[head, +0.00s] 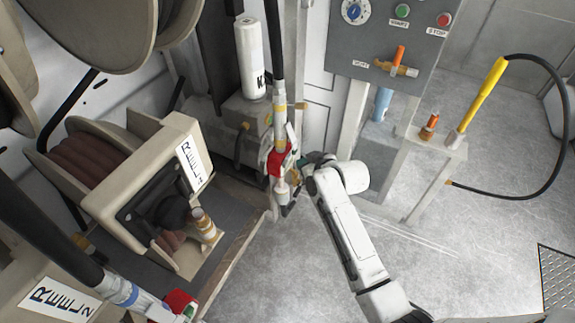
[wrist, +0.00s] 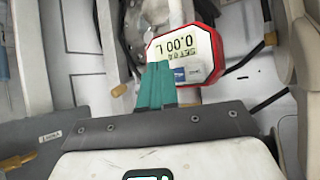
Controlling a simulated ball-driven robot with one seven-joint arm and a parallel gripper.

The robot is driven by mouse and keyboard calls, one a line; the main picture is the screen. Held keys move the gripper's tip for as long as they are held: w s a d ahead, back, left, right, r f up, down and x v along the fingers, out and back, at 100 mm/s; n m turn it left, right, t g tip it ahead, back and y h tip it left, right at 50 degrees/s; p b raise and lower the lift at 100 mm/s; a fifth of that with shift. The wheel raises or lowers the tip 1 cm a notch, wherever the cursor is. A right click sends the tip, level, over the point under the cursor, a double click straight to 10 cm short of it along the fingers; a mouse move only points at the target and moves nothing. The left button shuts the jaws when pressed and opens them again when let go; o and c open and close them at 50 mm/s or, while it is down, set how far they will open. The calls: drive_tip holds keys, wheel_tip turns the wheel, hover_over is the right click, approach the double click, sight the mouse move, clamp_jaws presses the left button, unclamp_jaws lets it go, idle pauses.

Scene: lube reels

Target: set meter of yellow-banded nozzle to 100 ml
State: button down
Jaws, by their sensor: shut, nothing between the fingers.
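The yellow-banded nozzle (head: 280,118) hangs upright in the head view, with a yellow band on its upper part and a red-cased meter (head: 277,162) lower down. A blue button (wrist: 179,75) and a white button (wrist: 195,72) are below the display. My gripper (wrist: 157,66) is shut and empty, its green fingertips overlapping the meter's lower left face. I cannot tell whether they touch. It is beside the meter in the head view (head: 300,168).
A blue-banded nozzle (head: 125,295) with another red meter (head: 180,302) lies at lower left. REEL 1 (head: 190,160) stands left of the hanging nozzle. A grey control panel (head: 385,45) and a post with a yellow-handled nozzle (head: 484,92) are right. Open floor (head: 465,245) lies right.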

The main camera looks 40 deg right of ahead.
drive_tip(key=shift+w+d+b, duration=0.25)
drive_tip(key=shift+w+d, duration=0.05)
drive_tip(key=shift+d, duration=0.5)
drive_tip(key=shift+w+d+b, duration=0.2)
drive_tip(key=shift+w+d, duration=0.05)
drive_tip(key=shift+d, duration=0.55)
drive_tip(key=shift+w, duration=0.15)
drive_tip(key=shift+w+a, duration=0.15)
drive_tip(key=shift+w, duration=0.1)
drive_tip(key=shift+w+a, duration=0.3)
drive_tip(key=shift+w, duration=0.4)
drive_tip(key=shift+s, duration=0.15)
idle(0.6)
drive_tip(key=shift+s+d+p, duration=0.2)
drive_tip(key=shift+s+d, duration=0.05)
drive_tip(key=shift+s, duration=0.25)
drive_tip(key=shift+s+d+p, duration=0.2)
drive_tip(key=shift+s, duration=0.25)
drive_tip(key=shift+s+d+p, duration=0.25)
drive_tip(key=shift+s, duration=0.55)
drive_tip(key=shift+s+d+p, duration=0.25)
drive_tip(key=shift+s+d, duration=0.05)
drive_tip(key=shift+s, duration=0.5)
drive_tip(key=shift+s+d+p, duration=0.25)
drive_tip(key=shift+s, duration=0.55)
